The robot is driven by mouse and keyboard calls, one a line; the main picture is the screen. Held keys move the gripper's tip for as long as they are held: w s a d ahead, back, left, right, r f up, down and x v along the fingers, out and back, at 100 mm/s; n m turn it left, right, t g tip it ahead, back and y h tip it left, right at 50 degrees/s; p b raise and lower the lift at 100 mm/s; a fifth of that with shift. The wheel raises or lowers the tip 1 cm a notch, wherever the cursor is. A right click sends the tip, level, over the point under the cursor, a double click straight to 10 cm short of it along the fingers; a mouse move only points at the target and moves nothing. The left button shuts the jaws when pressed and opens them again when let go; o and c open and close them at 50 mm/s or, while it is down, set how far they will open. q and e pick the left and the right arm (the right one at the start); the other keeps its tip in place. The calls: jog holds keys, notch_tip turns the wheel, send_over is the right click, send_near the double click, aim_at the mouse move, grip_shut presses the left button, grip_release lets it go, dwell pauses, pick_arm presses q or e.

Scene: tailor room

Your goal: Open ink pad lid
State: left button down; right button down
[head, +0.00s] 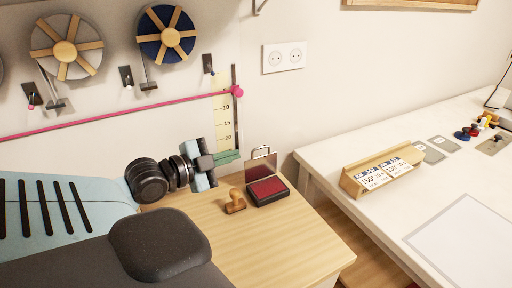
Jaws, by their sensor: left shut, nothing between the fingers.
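The ink pad (267,190) lies on the small wooden table, with a dark case and a red pad surface showing. Its lid (261,167) stands raised at the back edge, so the pad is open. My left gripper (226,157) is just left of the raised lid and above the table, with its fingers shut and empty. Whether the fingertips touch the lid cannot be told from this view. My right gripper is not in view.
A wooden stamp (235,201) stands left of the ink pad. The wooden table (290,240) is clear in front. A white table (410,225) at right holds a wooden card holder (382,171). Ribbon reels (66,50) hang on the wall above a pink ribbon (110,121).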

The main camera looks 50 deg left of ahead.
pick_arm(q)
jog(key=shift+w, duration=0.1)
send_over(261, 163)
jog(key=s, duration=0.3)
jog(key=f, duration=0.4)
jog(key=shift+w+d, duration=0.15)
jog(key=shift+d, duration=0.15)
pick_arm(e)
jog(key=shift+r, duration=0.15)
